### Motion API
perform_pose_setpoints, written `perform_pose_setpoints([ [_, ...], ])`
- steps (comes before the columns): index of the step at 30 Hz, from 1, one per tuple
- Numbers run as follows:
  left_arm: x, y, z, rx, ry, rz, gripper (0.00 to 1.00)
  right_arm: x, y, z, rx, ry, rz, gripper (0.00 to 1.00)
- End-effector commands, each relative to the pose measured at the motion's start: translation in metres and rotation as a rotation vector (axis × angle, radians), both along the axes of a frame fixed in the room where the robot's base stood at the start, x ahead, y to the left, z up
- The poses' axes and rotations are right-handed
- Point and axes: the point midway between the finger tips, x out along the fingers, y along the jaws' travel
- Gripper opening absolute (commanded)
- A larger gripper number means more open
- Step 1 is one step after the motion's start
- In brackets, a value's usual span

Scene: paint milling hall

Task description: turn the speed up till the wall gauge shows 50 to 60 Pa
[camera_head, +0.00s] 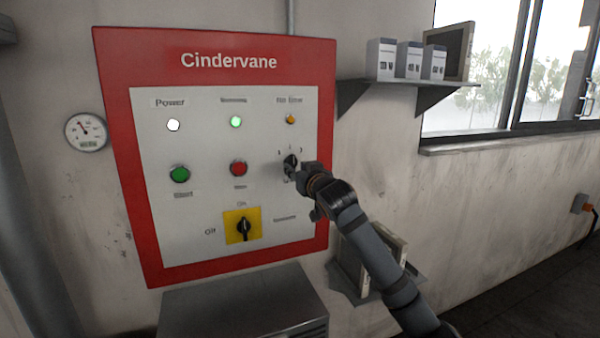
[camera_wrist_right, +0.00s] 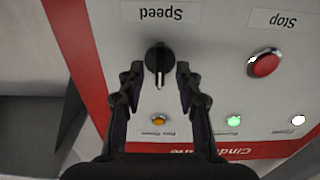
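The black speed knob (camera_head: 290,160) is on the right of the red-framed Cindervane panel (camera_head: 210,215). In the right wrist view, which is upside down, the knob (camera_wrist_right: 157,62) sits below the "Speed" label, its white line toward the amber lamp. My right gripper (camera_head: 298,170) is at the knob. In the wrist view its two fingertips (camera_wrist_right: 158,72) stand apart on either side of the knob, with gaps visible. The round wall gauge (camera_head: 86,131) hangs left of the panel; its needle points up and left, but its numbers are too small to read. My left gripper is out of view.
The panel has a green button (camera_head: 180,174), a red stop button (camera_head: 238,168) and a black rotary switch on a yellow plate (camera_head: 257,222). The white lamp (camera_head: 173,125) and green lamp (camera_head: 236,121) are lit. A shelf (camera_head: 410,82) with boxes is at right.

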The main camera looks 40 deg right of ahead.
Motion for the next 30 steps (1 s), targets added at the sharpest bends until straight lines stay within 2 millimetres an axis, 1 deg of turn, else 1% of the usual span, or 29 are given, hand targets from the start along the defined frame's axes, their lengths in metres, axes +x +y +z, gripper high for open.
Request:
perform_pose_setpoints([
  [1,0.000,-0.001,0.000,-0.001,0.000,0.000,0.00,-0.010,0.003,-0.001,-0.011,0.003,0.001,0.35],
  [6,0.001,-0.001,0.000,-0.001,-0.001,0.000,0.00,-0.038,0.009,0.000,-0.012,0.004,-0.001,0.35],
  [12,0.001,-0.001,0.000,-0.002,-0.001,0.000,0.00,-0.054,0.013,0.000,-0.006,0.002,0.000,0.35],
  [16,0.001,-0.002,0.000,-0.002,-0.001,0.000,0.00,-0.057,0.015,-0.001,-0.002,0.003,0.002,0.35],
  [30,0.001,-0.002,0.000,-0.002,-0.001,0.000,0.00,-0.057,0.015,-0.001,-0.001,0.001,0.002,0.35],
])
